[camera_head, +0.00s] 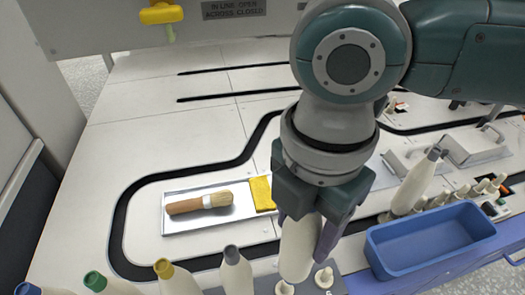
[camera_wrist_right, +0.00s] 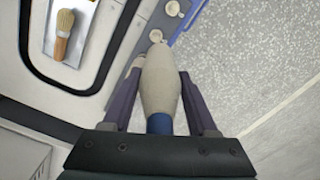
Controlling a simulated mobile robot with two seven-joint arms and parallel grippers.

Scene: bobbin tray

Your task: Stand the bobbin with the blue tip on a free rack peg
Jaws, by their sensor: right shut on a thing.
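My right gripper (camera_head: 310,235) is shut on a cream bobbin (camera_head: 298,248), held roughly upright with its wide end down. In the right wrist view the bobbin (camera_wrist_right: 160,80) lies between the two fingers, and its blue tip (camera_wrist_right: 159,123) shows close to the palm. The bobbin's lower end is over or just beside a rack peg (camera_head: 284,287); I cannot tell whether it touches it. Another bare peg (camera_head: 324,276) stands to the right on the grey rack (camera_head: 262,283). My left gripper is not in view.
Bobbins with grey (camera_head: 231,253), yellow (camera_head: 163,268), green (camera_head: 95,281) and blue (camera_head: 26,289) tips stand left along the front. A tray (camera_head: 176,225) holds a brush (camera_head: 200,203) and yellow cloth (camera_head: 262,193). A blue bin (camera_head: 430,250) and grey-tipped bobbin (camera_head: 415,185) are right.

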